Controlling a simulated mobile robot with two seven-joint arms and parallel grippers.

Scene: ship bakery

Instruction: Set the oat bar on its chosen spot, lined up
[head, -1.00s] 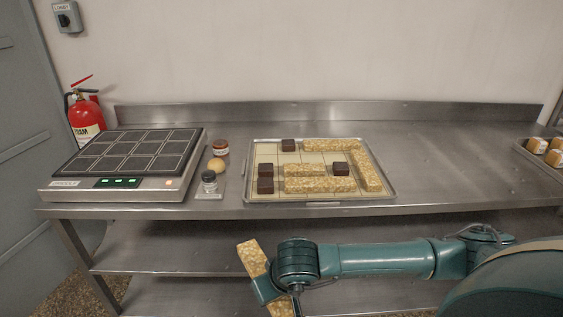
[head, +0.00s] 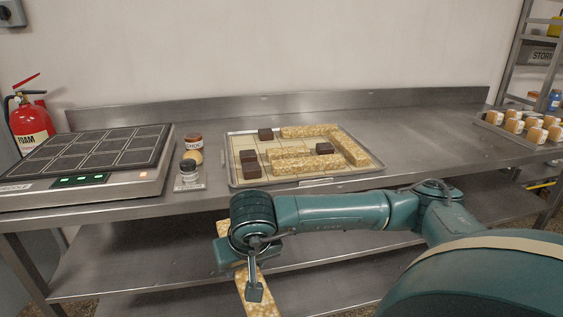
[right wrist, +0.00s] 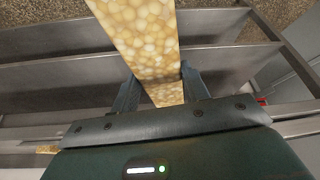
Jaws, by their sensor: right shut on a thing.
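A pale, speckled oat bar (head: 258,298) is held in my right gripper (head: 240,262), low in front of the bench in the head view. The bar slants, and my wrist hides its middle. In the right wrist view the bar (right wrist: 140,35) runs up from between the two fingers (right wrist: 160,92). A metal tray (head: 231,166) lies on the bench, its floor marked in squares. On it, oat bars lie along the back (head: 308,131), down the right side (head: 356,152) and across the front middle (head: 312,163). Several dark cubes (head: 324,148) stand among them. My left gripper is out of view.
A black-topped grid appliance (head: 90,150) stands left on the bench. Small jars (head: 189,170) stand between it and the tray. A tray of small pale-topped items (head: 515,125) is at the right end. Bench between the trays is clear. A lower shelf (head: 140,255) runs beneath.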

